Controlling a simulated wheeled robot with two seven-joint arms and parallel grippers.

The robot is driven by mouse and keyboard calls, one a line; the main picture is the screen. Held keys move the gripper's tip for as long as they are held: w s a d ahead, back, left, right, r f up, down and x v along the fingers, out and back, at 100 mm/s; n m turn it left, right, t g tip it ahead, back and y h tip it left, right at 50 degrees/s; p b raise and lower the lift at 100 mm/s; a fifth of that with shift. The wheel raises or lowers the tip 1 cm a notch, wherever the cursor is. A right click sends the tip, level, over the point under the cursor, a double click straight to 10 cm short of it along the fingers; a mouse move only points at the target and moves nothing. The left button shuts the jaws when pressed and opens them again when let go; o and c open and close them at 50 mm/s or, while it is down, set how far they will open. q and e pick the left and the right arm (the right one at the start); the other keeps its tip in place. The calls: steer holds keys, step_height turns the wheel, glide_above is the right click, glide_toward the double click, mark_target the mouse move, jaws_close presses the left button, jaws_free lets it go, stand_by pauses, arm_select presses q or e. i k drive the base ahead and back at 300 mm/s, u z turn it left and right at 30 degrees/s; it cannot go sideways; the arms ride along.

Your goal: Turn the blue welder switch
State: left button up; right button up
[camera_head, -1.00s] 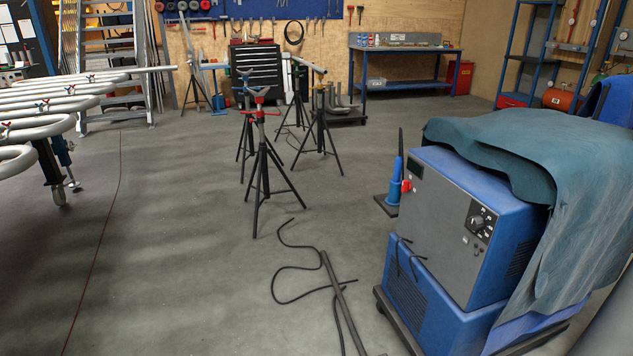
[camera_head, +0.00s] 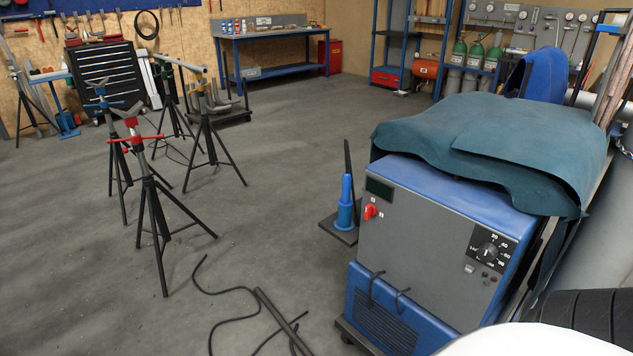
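The blue welder (camera_head: 420,235) with a grey front panel stands at the right on a low dark wheeled base. A red switch (camera_head: 370,212) sits at the upper left of its front panel, below a small dark display. A black dial (camera_head: 489,252) with white numbers is at the panel's right. A teal cover (camera_head: 490,145) drapes over the welder's top. Neither of my grippers is in view.
Dark cables and a rod (camera_head: 280,318) lie on the floor left of the welder. Pipe stands (camera_head: 150,185) stand at the left. A blue bottle-shaped item (camera_head: 346,205) stands beside the welder. A white rounded surface (camera_head: 535,340) fills the lower right corner. Open floor lies between stands and welder.

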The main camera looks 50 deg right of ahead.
mark_target(370, 210)
steer(key=i, duration=2.8)
steer(key=z, duration=2.7)
